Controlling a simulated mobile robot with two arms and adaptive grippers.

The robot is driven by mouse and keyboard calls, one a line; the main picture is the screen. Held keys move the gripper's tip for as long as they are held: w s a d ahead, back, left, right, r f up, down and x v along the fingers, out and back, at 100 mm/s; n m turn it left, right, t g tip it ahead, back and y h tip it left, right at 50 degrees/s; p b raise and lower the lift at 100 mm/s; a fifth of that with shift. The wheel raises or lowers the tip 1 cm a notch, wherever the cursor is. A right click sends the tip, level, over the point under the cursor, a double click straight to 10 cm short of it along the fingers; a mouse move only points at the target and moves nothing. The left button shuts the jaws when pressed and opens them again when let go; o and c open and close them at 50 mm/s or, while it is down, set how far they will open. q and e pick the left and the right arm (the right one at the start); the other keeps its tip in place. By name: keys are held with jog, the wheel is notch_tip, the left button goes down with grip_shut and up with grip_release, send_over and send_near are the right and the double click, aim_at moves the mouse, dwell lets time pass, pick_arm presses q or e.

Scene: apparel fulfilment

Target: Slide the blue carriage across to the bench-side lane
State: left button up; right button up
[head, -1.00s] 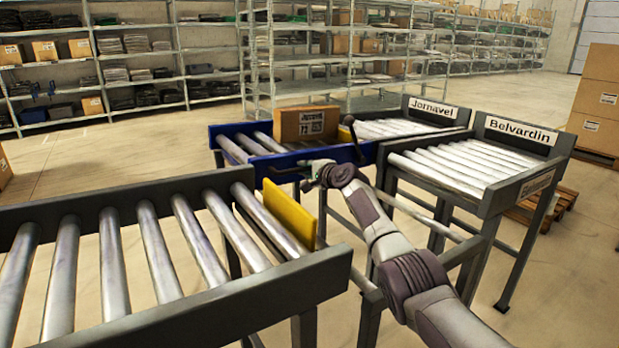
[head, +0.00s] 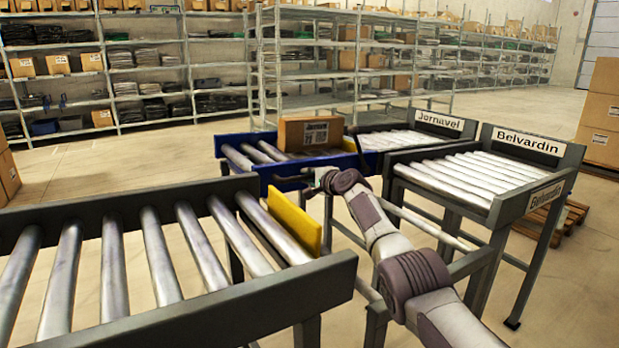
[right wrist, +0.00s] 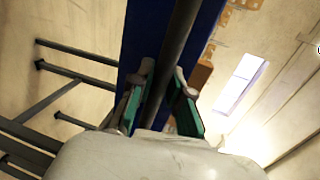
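The blue carriage (head: 232,139) is a short roller section with blue sides and a cardboard box (head: 309,132) on its rollers. It stands in front of the Jornavel lane (head: 400,139), beyond the near roller conveyor. My right gripper (head: 314,178) is at the carriage's near side, small and partly hidden by my wrist. In the right wrist view, its green-padded fingers (right wrist: 162,92) lie on both sides of a dark bar (right wrist: 180,40) in front of the blue side panel, and look closed on it. My left gripper is not in view.
The near roller conveyor (head: 200,315) fills the lower left, with a yellow stop plate (head: 293,224) at its end. The Belvardin lane (head: 470,175) is right of Jornavel and nearer. Stacked cartons (head: 604,108) stand at the right. Floor is open between carriage and shelving.

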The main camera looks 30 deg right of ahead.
jog(key=o, duration=0.4)
jog(key=shift+w+a, duration=0.1)
jog(key=shift+w, duration=0.15)
jog(key=shift+s, duration=0.15)
jog(key=shift+s+d+r, duration=0.1)
jog(key=shift+s+d, duration=0.3)
jog(key=shift+s, duration=0.2)
jog(key=shift+s+a+r, duration=0.1)
jog(key=shift+s, duration=0.55)
jog(key=shift+v, duration=4.65)
jog(key=shift+a+r, duration=0.15)
jog(key=shift+a, duration=0.05)
